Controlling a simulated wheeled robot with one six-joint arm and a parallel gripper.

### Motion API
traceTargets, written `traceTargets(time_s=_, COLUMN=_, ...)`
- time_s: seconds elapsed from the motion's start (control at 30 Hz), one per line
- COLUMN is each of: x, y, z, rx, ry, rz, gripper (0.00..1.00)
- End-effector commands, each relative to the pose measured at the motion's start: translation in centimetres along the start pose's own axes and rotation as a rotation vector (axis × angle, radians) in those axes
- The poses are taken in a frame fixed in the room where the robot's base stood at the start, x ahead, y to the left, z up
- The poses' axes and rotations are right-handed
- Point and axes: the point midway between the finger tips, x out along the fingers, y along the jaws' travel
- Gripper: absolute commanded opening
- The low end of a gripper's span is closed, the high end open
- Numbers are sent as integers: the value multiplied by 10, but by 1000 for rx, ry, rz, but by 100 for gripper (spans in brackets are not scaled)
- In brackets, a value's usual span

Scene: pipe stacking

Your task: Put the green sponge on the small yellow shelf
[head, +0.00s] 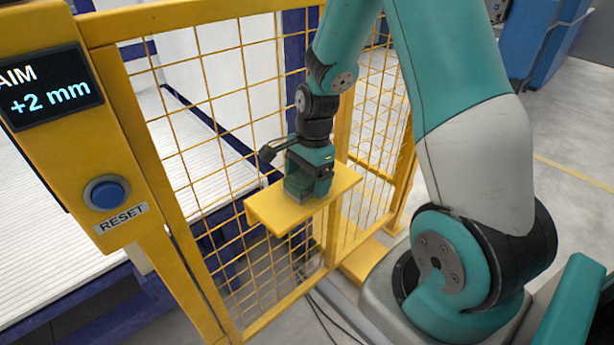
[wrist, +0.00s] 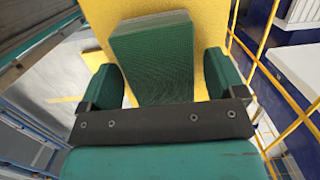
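The green sponge (wrist: 155,58) lies on the small yellow shelf (wrist: 118,12), between the two fingers of my gripper (wrist: 163,82) in the wrist view. Narrow gaps show between the sponge and the fingers, so my gripper is open around it. In the head view my gripper (head: 308,180) points down low over the shelf (head: 275,212). The sponge (head: 296,187) is partly hidden by the gripper there.
A yellow mesh fence (head: 222,125) stands right behind the shelf. A yellow post at left carries a display (head: 48,88) reading "AIM +2 mm" and a blue reset button (head: 107,194). Open floor (head: 575,150) lies to the right.

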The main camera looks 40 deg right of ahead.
Motion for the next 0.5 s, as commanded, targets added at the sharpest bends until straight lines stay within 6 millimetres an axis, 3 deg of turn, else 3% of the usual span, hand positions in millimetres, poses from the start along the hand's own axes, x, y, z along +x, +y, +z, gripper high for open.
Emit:
traceTargets(time_s=0.23, x=-11, y=-1, z=0, rx=0, ry=1, rz=-4, gripper=88)
traceTargets(time_s=0.5, x=-67, y=-2, z=0, rx=0, ry=2, rz=-8, gripper=88)
